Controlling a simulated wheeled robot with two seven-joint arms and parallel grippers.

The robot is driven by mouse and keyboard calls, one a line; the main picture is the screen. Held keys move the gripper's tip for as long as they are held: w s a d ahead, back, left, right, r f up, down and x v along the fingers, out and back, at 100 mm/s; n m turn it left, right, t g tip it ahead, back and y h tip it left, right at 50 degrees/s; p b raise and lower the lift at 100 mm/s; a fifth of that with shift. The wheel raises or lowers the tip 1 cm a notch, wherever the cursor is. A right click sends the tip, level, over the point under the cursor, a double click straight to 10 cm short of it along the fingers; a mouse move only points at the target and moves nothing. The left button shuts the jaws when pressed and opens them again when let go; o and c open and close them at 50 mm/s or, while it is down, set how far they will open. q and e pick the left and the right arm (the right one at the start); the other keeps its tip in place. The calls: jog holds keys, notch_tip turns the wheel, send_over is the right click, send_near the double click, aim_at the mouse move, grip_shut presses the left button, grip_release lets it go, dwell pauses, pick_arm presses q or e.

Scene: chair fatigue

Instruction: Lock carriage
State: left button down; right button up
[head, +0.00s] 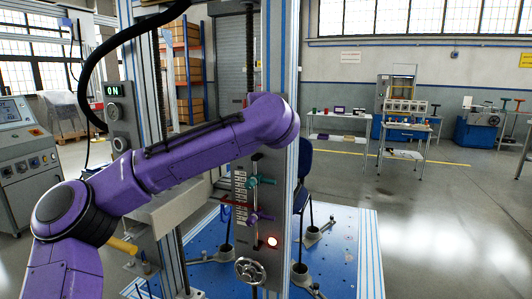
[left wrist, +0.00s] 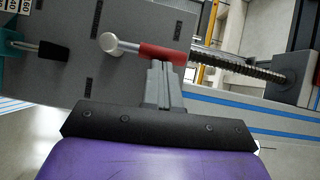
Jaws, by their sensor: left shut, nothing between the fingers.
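The carriage plate (left wrist: 130,40) is grey. A lever with a red sleeve (left wrist: 162,53) and a round silver end (left wrist: 109,43) lies across it in the left wrist view. My left gripper (left wrist: 160,66) is shut and empty, its fingertips right at the red sleeve; I cannot tell whether they touch. A teal clamp (left wrist: 12,46) with a black handle is at the left edge. In the head view my purple arm hides the gripper and red lever. Below it are a teal lever (head: 262,181), a purple lever (head: 260,217) and a scale (head: 240,190).
A control cabinet (head: 18,150) stands left.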

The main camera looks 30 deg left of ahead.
pick_arm(q)
jog(key=w+d+b+v, duration=0.2)
jog(key=b+v, duration=0.2)
jog(key=v, duration=0.9)
jog(key=shift+f, duration=0.25)
jog(key=shift+w, duration=0.15)
